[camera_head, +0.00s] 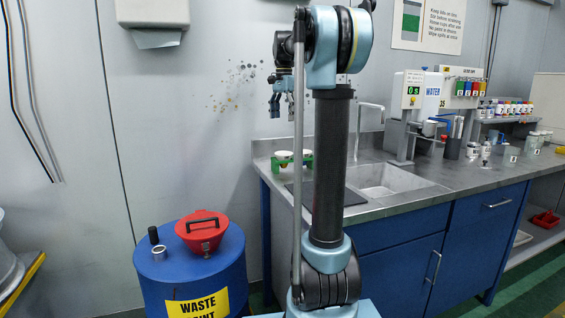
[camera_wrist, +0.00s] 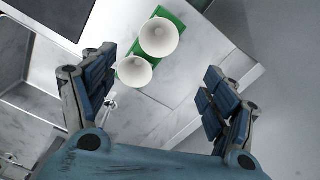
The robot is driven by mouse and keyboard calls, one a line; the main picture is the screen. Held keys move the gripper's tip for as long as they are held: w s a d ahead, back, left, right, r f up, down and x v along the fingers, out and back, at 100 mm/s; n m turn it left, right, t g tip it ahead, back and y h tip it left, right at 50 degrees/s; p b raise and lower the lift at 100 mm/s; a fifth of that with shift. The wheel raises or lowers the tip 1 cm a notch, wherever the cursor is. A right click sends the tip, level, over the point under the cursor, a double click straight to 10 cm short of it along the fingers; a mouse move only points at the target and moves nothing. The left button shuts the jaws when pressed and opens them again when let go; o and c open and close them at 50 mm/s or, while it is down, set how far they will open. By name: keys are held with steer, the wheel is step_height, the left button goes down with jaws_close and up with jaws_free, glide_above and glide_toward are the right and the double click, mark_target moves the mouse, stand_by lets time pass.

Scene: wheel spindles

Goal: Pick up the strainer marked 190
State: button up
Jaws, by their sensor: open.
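Two white cone-shaped strainers sit in a green holder (camera_head: 308,162) on the counter left of the sink. One strainer (camera_head: 283,156) is at the left and the other (camera_head: 306,153) is partly hidden by my arm. The wrist view looks down on both, the upper strainer (camera_wrist: 159,37) and the lower strainer (camera_wrist: 134,72), in the green holder (camera_wrist: 179,18). No 190 mark is legible on either. My gripper (camera_head: 281,102) is above the holder; in the wrist view my gripper (camera_wrist: 158,92) is open and empty, its fingers apart, with the strainers beyond them.
The steel counter (camera_head: 420,190) has a sink (camera_head: 385,180) with a tall tap. A blue waste drum (camera_head: 190,270) with a red funnel (camera_head: 202,230) stands left of the counter.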

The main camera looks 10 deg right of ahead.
glide_above(284, 167)
steer(key=w, duration=0.1)
steer(key=f, duration=1.4)
steer(key=shift+w+f, duration=0.2)
steer(key=shift+f, duration=0.15)
steer(key=c, duration=0.8)
